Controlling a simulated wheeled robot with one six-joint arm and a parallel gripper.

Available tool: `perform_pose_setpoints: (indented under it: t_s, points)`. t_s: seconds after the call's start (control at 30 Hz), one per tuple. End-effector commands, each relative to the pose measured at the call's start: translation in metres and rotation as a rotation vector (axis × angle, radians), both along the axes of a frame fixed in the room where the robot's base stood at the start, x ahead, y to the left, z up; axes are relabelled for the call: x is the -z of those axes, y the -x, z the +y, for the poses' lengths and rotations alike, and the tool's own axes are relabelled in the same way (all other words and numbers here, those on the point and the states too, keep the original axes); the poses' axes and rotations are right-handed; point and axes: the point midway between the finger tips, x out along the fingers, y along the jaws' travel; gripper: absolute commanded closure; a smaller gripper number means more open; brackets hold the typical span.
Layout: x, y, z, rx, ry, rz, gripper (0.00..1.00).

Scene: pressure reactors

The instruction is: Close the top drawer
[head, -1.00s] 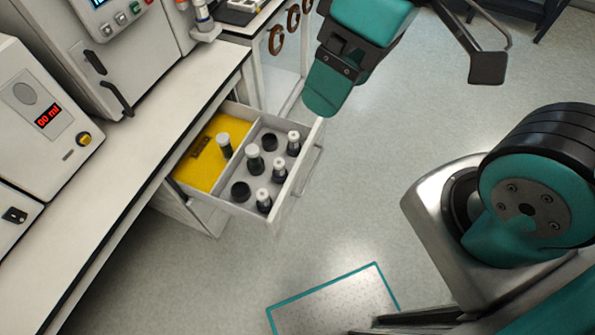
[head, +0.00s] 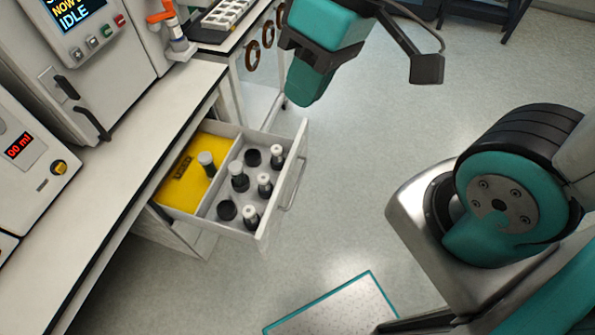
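The top drawer (head: 290,185) is pulled out from under the white bench in the head view. It has a yellow section on the left and a grey holder with several capped vials on the right. Its front panel and handle (head: 294,184) face right, toward the open floor. My gripper (head: 305,85) is above and beyond the far end of the drawer front, apart from it. I see it from above and behind, and its fingers look like one block, so their opening is hidden.
The white bench top (head: 150,125) runs along the left, with a cabinet-like machine (head: 95,75) showing a screen on it. A second bench with brown rings (head: 262,35) stands behind the drawer. The grey floor (head: 360,160) right of the drawer is clear.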

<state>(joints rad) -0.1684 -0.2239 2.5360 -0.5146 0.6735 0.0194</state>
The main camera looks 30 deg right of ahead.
Motion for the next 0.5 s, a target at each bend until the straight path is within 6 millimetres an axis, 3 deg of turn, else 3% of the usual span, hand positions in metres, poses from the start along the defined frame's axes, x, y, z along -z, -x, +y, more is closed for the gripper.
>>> perform_pose_setpoints:
  t_s: [0.03,0.27,0.5]
  points:
    - [0.036,-0.012,-0.005,0.048,-0.014,0.016,1.00]
    - [0.123,-0.063,-0.029,0.269,-0.103,0.063,1.00]
    - [0.218,-0.111,-0.070,0.511,-0.209,0.100,1.00]
